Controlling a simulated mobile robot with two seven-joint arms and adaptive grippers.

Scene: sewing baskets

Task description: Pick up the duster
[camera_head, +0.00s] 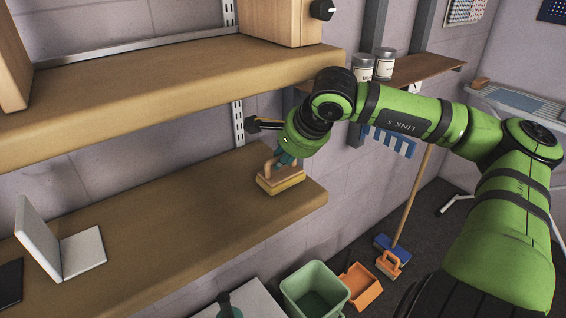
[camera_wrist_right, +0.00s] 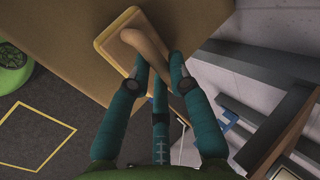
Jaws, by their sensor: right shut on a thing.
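The duster (camera_head: 281,181) is a tan block with a curved wooden handle, at the right end of the lower wooden shelf. It also shows in the right wrist view (camera_wrist_right: 118,33). My right gripper (camera_head: 282,160) comes down from above with teal fingers. In the right wrist view its fingertips (camera_wrist_right: 160,65) are closed around the handle (camera_wrist_right: 148,47). I cannot tell whether the duster touches the shelf or hangs slightly above it.
The lower shelf (camera_head: 150,220) holds a white open folder-like object (camera_head: 82,252) at left. An upper shelf (camera_head: 170,85) overhangs it. Jars (camera_head: 383,62) stand on a bracket shelf behind my right arm. A green bin (camera_head: 314,290) and orange dustpan (camera_head: 361,287) are below.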

